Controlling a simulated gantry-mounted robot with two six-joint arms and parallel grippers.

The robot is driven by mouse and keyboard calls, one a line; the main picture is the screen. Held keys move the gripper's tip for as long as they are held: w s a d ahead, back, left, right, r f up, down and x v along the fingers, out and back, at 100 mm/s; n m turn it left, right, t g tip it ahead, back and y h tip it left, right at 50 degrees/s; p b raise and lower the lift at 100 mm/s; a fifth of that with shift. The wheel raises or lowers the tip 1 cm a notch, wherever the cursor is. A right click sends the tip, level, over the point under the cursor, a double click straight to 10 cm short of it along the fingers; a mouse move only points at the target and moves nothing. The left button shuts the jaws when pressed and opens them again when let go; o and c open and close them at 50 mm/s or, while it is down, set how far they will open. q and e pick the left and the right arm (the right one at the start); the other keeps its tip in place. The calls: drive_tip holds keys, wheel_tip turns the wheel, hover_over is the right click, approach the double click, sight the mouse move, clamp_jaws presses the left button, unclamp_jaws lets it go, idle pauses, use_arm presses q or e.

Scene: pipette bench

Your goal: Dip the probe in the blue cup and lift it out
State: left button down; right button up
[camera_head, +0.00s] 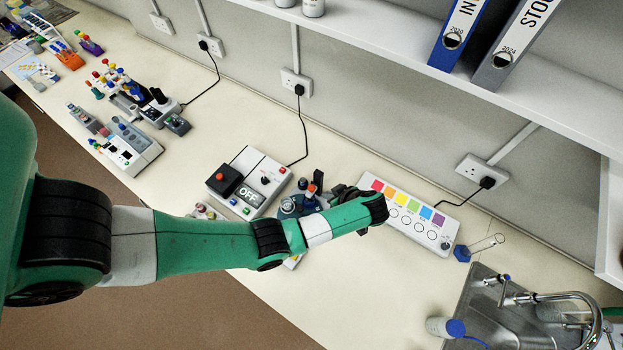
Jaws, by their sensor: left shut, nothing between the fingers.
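My left arm reaches in from the left over the bench. Its gripper (338,191) is folded back at the arm's end, small and dark, with its fingers shut and empty. Just left of it stand small dark-blue items (289,207), one of them with a red top (317,181), partly hidden by my arm. I cannot tell which of these is the blue cup or the probe.
A white panel with coloured squares (410,213) lies right of the gripper. A white box marked OFF (249,196) stands to the left. A glass cylinder with a blue base (462,253) is near the sink (478,310).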

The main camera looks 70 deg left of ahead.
use_arm(q)
drive_tip(key=v, duration=0.4)
drive_tip(key=shift+d+r, duration=0.2)
drive_tip(key=shift+r, duration=0.1)
